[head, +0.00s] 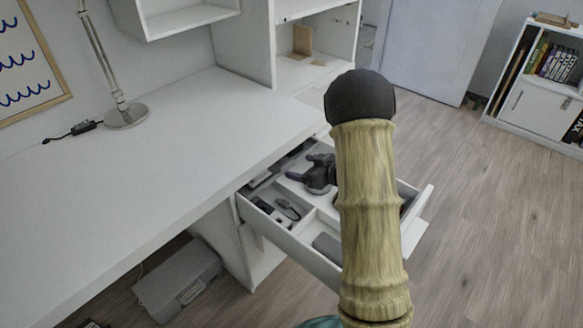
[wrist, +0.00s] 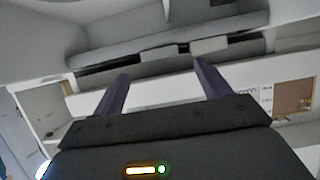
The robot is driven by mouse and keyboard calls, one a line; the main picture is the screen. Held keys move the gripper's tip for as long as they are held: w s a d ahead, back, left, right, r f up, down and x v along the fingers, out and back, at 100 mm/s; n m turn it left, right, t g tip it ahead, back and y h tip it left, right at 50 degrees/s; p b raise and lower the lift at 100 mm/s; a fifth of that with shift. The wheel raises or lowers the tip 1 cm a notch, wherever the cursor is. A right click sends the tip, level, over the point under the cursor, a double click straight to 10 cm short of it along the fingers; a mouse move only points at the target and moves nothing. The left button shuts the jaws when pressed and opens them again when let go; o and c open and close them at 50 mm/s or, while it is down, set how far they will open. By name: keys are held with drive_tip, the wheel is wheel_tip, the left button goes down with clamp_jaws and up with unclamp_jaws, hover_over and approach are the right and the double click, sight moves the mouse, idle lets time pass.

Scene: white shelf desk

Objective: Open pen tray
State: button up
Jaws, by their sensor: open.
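The pen tray (head: 300,232) is a white drawer with compartments, pulled out from under the desk in the head view. It holds several small dark and grey items, including a grey block (head: 327,246). My gripper (head: 293,176) shows over the inner part of the tray, with my arm hiding much of the tray's right side. In the wrist view, my gripper (wrist: 163,72) has its two dark fingers spread apart with nothing between them. White panels and a dark gap lie beyond the fingertips; I cannot tell whether the fingers touch anything.
The white desk top (head: 170,140) is mostly bare, with a lamp (head: 125,113) at the back left. A shelf unit (head: 315,45) stands at the desk's far end. A grey box (head: 180,281) sits under the desk. The wooden floor (head: 480,220) at right is clear.

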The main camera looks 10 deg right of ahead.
sight(287, 163)
drive_tip(key=b+x, duration=0.1)
drive_tip(key=x, duration=0.4)
drive_tip(key=shift+c, duration=0.3)
